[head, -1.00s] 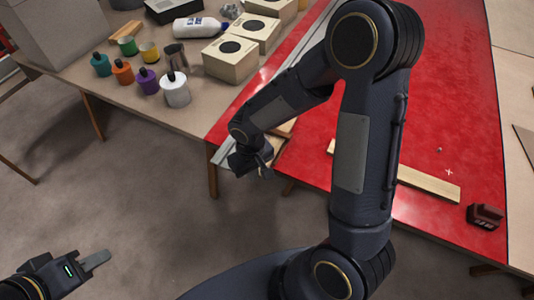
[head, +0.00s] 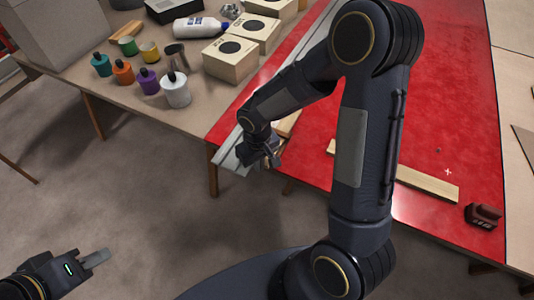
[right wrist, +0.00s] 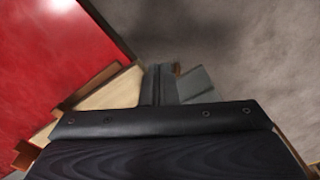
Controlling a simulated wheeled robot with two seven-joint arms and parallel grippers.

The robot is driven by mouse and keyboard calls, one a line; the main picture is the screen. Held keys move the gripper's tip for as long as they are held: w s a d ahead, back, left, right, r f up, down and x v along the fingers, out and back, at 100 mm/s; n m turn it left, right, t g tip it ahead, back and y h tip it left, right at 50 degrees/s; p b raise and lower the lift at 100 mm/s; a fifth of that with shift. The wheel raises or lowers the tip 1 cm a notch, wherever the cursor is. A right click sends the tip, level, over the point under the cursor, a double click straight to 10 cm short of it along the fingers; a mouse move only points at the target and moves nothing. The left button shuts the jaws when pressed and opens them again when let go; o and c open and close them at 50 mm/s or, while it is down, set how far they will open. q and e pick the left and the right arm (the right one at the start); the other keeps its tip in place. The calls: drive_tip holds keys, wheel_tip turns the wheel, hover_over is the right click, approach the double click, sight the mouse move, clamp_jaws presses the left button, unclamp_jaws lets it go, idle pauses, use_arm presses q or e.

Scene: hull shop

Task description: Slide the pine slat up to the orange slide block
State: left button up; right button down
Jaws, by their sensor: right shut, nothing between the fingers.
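A pale pine slat (head: 288,124) lies on the red table beside the metal rail, mostly hidden behind my right arm. In the right wrist view, a pale wooden piece (right wrist: 108,92), which looks like this slat, lies just left of the fingers. My right gripper (head: 272,160) is shut and empty at the table's near edge, by the slat's near end; its fingers show in the right wrist view (right wrist: 178,84). I cannot tell whether they touch. I cannot make out the orange slide block for certain. My left gripper (head: 95,259) is over the floor, away from the table; its jaw gap is unclear.
The metal rail (head: 228,155) runs along the red table's (head: 460,110) left edge. A longer pale board (head: 428,184) lies partly behind my right arm, with a dark red block (head: 483,215) near its right end.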

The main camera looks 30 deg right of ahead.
drive_tip(key=shift+w+d+p, duration=0.2)
drive_tip(key=shift+w+d, duration=0.5)
drive_tip(key=shift+d, duration=0.2)
drive_tip(key=shift+w+d+p, duration=0.2)
drive_tip(key=shift+w+d, duration=0.45)
drive_tip(key=shift+d, duration=0.2)
drive_tip(key=shift+a, duration=0.15)
wheel_tip(320, 180, up, 9)
drive_tip(key=s+a+p, duration=0.2)
drive_tip(key=p, duration=0.3)
idle(0.6)
drive_tip(key=shift+a, duration=0.1)
